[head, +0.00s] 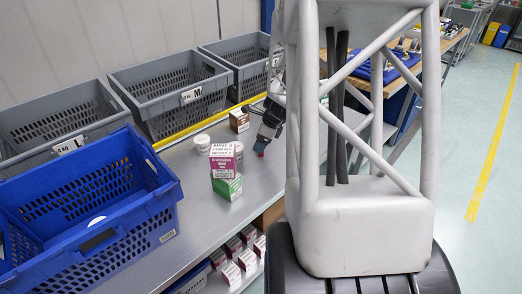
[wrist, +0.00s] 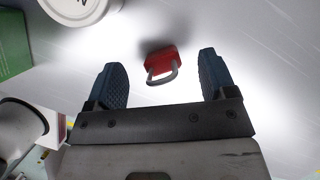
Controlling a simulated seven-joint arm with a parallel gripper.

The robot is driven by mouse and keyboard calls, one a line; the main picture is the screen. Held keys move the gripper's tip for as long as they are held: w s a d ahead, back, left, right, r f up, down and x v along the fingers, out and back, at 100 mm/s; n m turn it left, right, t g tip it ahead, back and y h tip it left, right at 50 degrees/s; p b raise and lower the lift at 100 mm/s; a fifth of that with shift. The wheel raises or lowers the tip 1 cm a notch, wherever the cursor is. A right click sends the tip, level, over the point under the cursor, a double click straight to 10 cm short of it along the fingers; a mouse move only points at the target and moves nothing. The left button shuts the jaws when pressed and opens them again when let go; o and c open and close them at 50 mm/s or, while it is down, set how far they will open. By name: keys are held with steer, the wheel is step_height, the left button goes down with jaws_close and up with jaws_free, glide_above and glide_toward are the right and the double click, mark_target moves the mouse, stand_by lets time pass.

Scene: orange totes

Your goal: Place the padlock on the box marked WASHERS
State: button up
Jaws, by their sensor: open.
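The red padlock (wrist: 160,58) with a grey shackle lies on the grey table in the wrist view, its shackle toward my gripper. My gripper (wrist: 161,66) is open, with one blue finger on each side of the padlock and a gap to both. In the head view my gripper (head: 264,139) points down at the table, right of the cartons. A small reddish patch shows at its tip there, too small to identify surely. I cannot read WASHERS on any box. A white and magenta carton (head: 223,160) stands on a green carton (head: 228,188).
White tubs (head: 202,143) stand near the stacked cartons; one tub (wrist: 75,8) shows in the wrist view. A brown box (head: 239,121) is behind. A blue crate (head: 160,222) is at left, grey crates (head: 150,75) along the back. Several small cartons (head: 230,272) sit below the table.

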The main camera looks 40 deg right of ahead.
steer(key=shift+x, duration=1.45)
steer(key=c, duration=1.1)
steer(key=shift+r, duration=5.05)
